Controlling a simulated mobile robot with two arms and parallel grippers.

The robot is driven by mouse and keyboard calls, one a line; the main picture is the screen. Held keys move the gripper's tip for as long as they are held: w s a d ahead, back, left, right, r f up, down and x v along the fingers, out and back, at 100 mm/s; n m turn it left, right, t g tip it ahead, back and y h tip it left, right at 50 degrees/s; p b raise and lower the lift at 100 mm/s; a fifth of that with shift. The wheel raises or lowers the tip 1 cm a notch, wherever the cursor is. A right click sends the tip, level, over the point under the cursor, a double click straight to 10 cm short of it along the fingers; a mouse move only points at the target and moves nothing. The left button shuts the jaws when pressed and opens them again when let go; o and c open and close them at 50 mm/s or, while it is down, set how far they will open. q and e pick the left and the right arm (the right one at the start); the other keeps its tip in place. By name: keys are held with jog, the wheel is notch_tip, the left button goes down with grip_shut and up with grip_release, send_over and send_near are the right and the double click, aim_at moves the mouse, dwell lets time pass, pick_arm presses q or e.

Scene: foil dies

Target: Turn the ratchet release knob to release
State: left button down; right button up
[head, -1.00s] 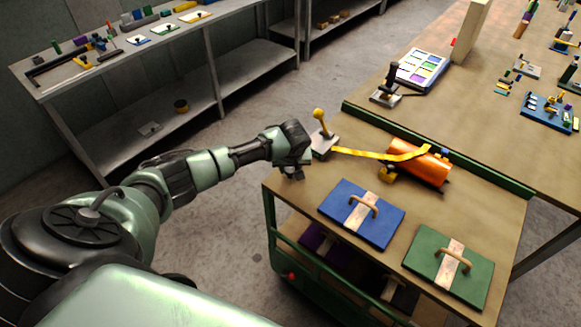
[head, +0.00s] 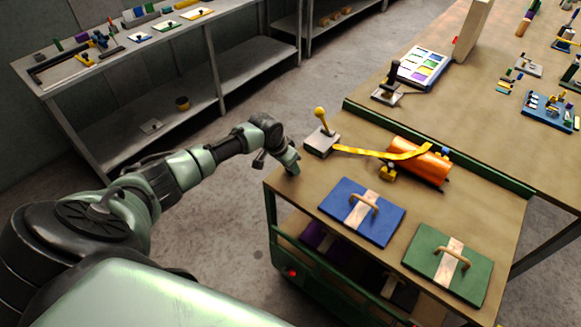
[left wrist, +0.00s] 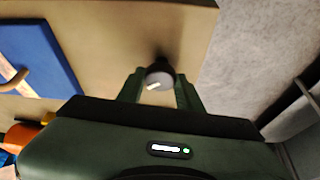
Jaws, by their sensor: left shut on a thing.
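The release knob (left wrist: 160,76) is a small dark round knob with a pale mark, near the edge of the tan cart top in the left wrist view. My left gripper (left wrist: 158,92) has a finger on each side of it and is shut on it. In the head view my left gripper (head: 291,168) is at the cart's left corner and hides the knob. Just behind it stands a grey ratchet block (head: 320,143) with a yellow ball lever (head: 320,114). A yellow strap (head: 365,153) runs from near it over an orange cylinder (head: 421,162). My right gripper is not in view.
A blue board (head: 345,205) and a green board (head: 432,262), each with a handle, lie on the cart top (head: 305,193). A dark joystick (head: 391,80) and a colored panel (head: 421,68) sit on the table behind. Grey shelves (head: 160,90) stand at left.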

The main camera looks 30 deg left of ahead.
pick_arm(q)
jog(key=m+h+b, duration=0.1)
jog(key=m+b, duration=0.1)
jog(key=m+g+h+b, duration=0.1)
jog(key=m+b, duration=0.1)
jog(key=m, duration=0.1)
jog(key=shift+w+a+f+b, duration=0.1)
jog(key=shift+a+f+b, duration=0.1)
jog(key=shift+b, duration=0.15)
jog(key=shift+r+m+g+h+b, duration=0.15)
jog(key=shift+m+g+h+b, duration=0.15)
jog(key=shift+m+b, duration=1.05)
jog(key=c, duration=0.9)
grip_release()
jog(key=shift+c, duration=0.2)
jog(key=shift+r, duration=0.1)
jog(key=b+v, duration=0.1)
jog(key=v, duration=0.6)
jog(key=shift+r, duration=0.3)
jog(key=shift+a, duration=0.15)
